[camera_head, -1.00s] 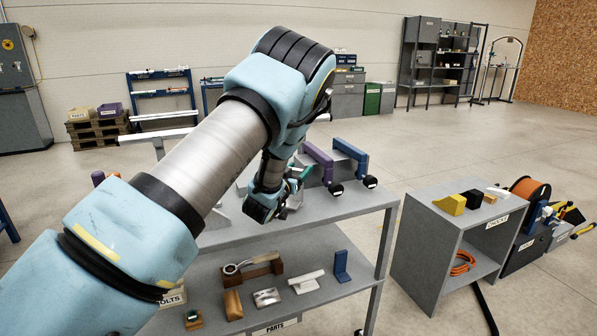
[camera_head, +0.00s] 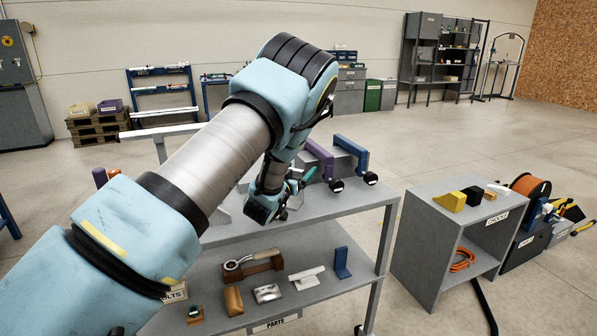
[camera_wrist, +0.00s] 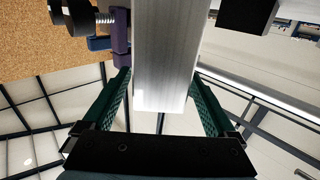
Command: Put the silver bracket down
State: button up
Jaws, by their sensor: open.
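My gripper (camera_head: 276,205) is low over the top of the grey trolley (camera_head: 345,203), partly hidden by my own arm in the head view. In the wrist view my gripper (camera_wrist: 160,76) has its two green fingers apart. A long silver piece (camera_wrist: 165,50), which looks like the silver bracket, lies between the fingers, with a narrow gap showing on at least the left side. The bracket cannot be made out clearly in the head view, and what it rests on is hidden.
A purple clamp (camera_head: 320,157) and a blue clamp (camera_head: 352,151) stand at the trolley top's back right, close to my gripper. The lower shelf holds a wooden block (camera_head: 233,299), a white bracket (camera_head: 308,279) and a blue bracket (camera_head: 342,264). A grey cabinet (camera_head: 428,240) stands at right.

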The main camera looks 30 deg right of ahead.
jog(key=shift+r, duration=0.15)
jog(key=b+v, duration=0.3)
jog(key=v, duration=0.9)
